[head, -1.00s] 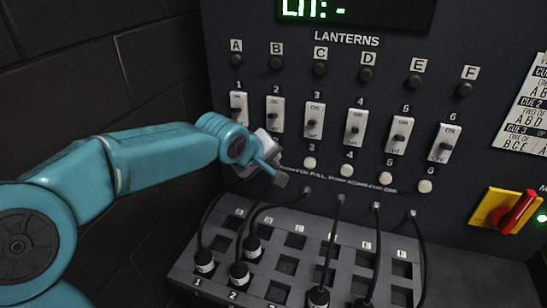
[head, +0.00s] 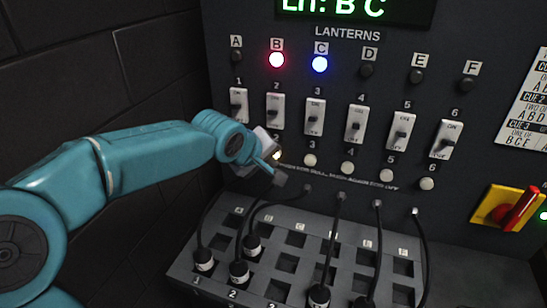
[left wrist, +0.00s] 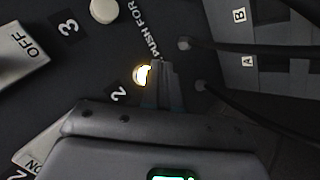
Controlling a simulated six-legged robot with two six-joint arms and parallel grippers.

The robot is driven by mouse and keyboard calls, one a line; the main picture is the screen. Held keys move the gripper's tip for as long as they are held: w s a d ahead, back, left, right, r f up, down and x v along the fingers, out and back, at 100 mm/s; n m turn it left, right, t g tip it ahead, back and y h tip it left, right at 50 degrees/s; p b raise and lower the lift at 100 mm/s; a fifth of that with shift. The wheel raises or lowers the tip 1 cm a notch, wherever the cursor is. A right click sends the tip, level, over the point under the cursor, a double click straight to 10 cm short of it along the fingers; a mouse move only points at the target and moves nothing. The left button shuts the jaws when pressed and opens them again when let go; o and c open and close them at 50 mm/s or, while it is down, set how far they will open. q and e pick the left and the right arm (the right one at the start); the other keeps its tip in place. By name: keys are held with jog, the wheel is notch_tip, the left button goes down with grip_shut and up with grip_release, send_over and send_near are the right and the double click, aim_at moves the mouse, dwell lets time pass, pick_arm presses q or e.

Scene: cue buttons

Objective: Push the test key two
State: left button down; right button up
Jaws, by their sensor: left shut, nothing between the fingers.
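Test key two (head: 277,155) is a small round button under switch 2 on the dark panel. It glows warm white, and in the left wrist view the same lit key (left wrist: 141,75) shows beside the fingertips. My left gripper (head: 276,174) is shut and empty, with its fingertips (left wrist: 165,78) right at the key and partly covering it. Lantern B (head: 277,60) is lit red and lantern C (head: 320,64) blue; the other lanterns are dark. The display (head: 345,8) reads "LIT: B C". Test key one is hidden by my left arm.
Test key three (head: 310,160) and further pale keys run to the right, below a row of white switches (head: 315,116). A socket board (head: 320,225) with black cables lies below. A red handle on a yellow plate (head: 508,207) is at the right.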

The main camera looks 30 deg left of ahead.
pick_arm(q)
jog(key=shift+s, duration=0.15)
jog(key=s+b, duration=0.1)
jog(key=s, duration=0.1)
jog(key=s+d+b, duration=0.1)
jog(key=s+b, duration=0.1)
jog(key=s, duration=0.1)
jog(key=shift+s+d, duration=0.25)
jog(key=shift+s, duration=0.1)
dwell(0.6)
